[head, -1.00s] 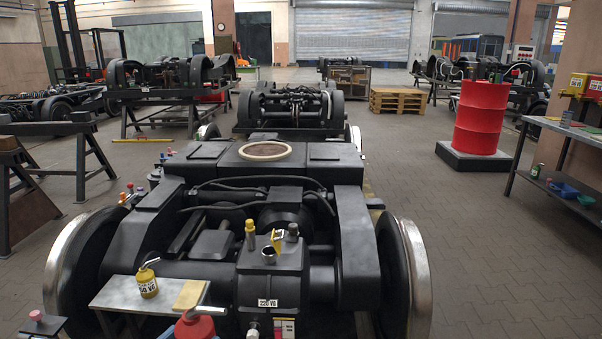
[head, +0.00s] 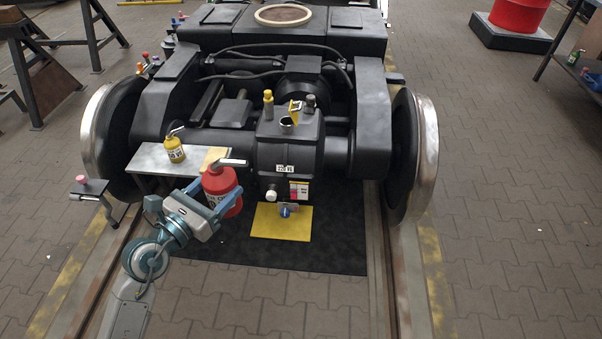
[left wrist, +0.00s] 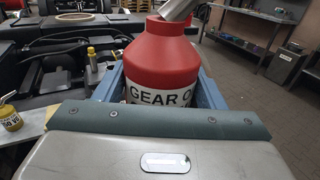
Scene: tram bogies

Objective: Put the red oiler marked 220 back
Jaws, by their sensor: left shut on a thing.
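The red oiler (head: 222,189), with a grey spout and a white label, is in my left gripper (head: 218,197). The blue jaws are shut around its body, left of the black gearbox (head: 283,150) of the bogie. In the left wrist view the red oiler (left wrist: 163,58) stands upright between the jaws, and its label reads "GEAR O"; no 220 can be read on it. A grey shelf (head: 150,161) with a tan patch (head: 213,157) lies just behind the gripper. A yellow oiler (head: 174,149) stands on this shelf. My right gripper is out of view.
A yellow mat (head: 281,222) lies below the gearbox on a dark floor mat (head: 335,247). A small stand with a pink knob (head: 90,186) is left of my arm. The bogie wheels (head: 415,155) flank the gearbox.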

